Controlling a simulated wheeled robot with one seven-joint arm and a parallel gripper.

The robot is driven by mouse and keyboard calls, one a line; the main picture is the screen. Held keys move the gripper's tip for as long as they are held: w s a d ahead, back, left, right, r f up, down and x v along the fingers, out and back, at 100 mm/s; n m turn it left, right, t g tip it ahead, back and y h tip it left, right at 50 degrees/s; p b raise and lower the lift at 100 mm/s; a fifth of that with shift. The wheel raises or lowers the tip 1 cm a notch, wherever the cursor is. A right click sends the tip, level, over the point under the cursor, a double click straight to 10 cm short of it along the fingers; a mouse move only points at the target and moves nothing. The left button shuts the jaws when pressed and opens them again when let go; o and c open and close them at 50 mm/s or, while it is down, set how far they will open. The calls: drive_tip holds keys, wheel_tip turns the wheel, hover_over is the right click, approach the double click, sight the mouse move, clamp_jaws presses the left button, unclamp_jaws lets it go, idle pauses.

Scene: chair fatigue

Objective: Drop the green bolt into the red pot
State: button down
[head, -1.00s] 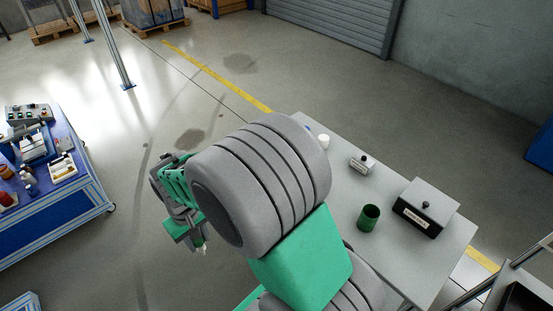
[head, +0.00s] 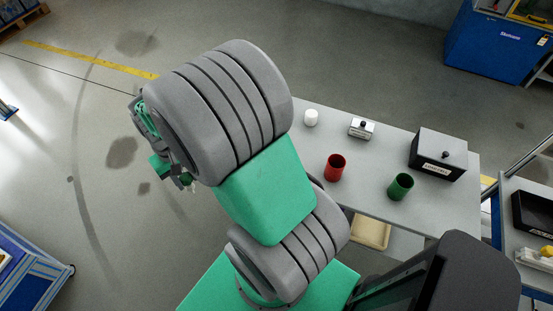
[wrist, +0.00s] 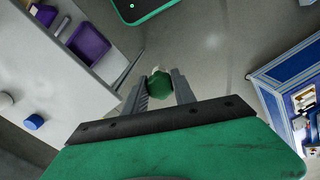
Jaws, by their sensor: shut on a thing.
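My gripper (wrist: 158,88) is shut on the green bolt (wrist: 159,84), which shows its green head between the two fingers in the wrist view. In the head view my gripper (head: 188,182) is at the left, over the floor and away from the table, partly hidden behind my arm. The red pot (head: 335,167) stands upright on the grey table (head: 445,205), to the right of my arm. Its opening faces up. My gripper is well to the left of the red pot.
A green pot (head: 400,187) stands right of the red pot. A white cylinder (head: 311,117), a small metal box (head: 361,128) and a black-fronted box (head: 437,154) are also on the table. A blue bench (head: 30,270) is at lower left. Open floor lies under my gripper.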

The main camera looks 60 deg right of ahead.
drive_tip(key=s+d+r+m, duration=0.1)
drive_tip(key=s+d+m, duration=0.25)
drive_tip(key=d, duration=0.45)
drive_tip(key=s+d+r+m+b, duration=0.1)
drive_tip(key=s+d+r+m, duration=0.2)
drive_tip(key=d, duration=0.5)
drive_tip(key=s+d+m, duration=0.4)
drive_tip(key=d, duration=0.4)
drive_tip(key=s+d+r+m, duration=0.1)
drive_tip(key=s+d+m, duration=0.25)
drive_tip(key=s, duration=0.35)
drive_tip(key=s+d+r+m+b, duration=0.1)
drive_tip(key=s+d+r+m, duration=0.1)
drive_tip(key=s+d, duration=0.35)
drive_tip(key=s+d+r+m, duration=0.1)
drive_tip(key=s+d+m, duration=0.15)
drive_tip(key=s, duration=0.55)
drive_tip(key=f+b, duration=0.1)
drive_tip(key=f, duration=0.1)
drive_tip(key=f+b, duration=0.1)
drive_tip(key=b, duration=0.1)
drive_tip(key=a+f+b, duration=0.1)
drive_tip(key=f, duration=0.1)
drive_tip(key=shift+s+f, duration=0.2)
drive_tip(key=shift+f, duration=0.1)
drive_tip(key=c, duration=0.9)
unclamp_jaws()
drive_tip(key=shift+c, duration=0.2)
drive_tip(key=shift+r, duration=0.1)
